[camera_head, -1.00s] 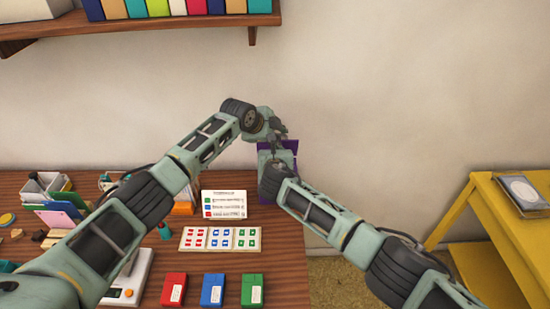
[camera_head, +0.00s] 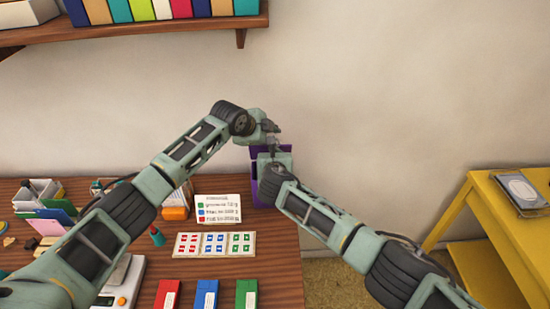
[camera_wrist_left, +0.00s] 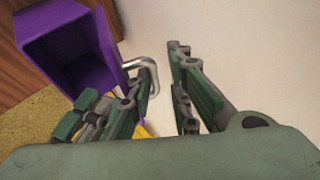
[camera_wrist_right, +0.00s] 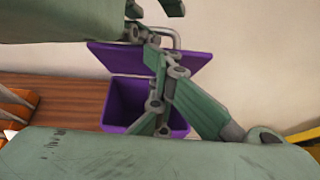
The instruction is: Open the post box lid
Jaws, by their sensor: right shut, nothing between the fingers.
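The purple post box (camera_head: 256,192) stands at the right end of the table, partly hidden by my right arm. In the right wrist view its lid (camera_wrist_right: 105,56) is raised at the back and the dark inside (camera_wrist_right: 128,98) shows. A bent metal handle (camera_wrist_left: 150,66) sits by the lid; it also shows in the right wrist view (camera_wrist_right: 165,32). My left gripper (camera_head: 272,128) is above the box, with its fingers apart beside the handle in the left wrist view (camera_wrist_left: 162,65). My right gripper (camera_wrist_right: 154,62) is shut and empty in front of the opening and raised lid.
A sign card (camera_head: 217,208), a stamp tray (camera_head: 214,244) and red, blue and green boxes (camera_head: 205,295) lie left of the post box. A yellow stand (camera_head: 480,205) is at the right. A shelf (camera_head: 130,34) hangs on the wall above.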

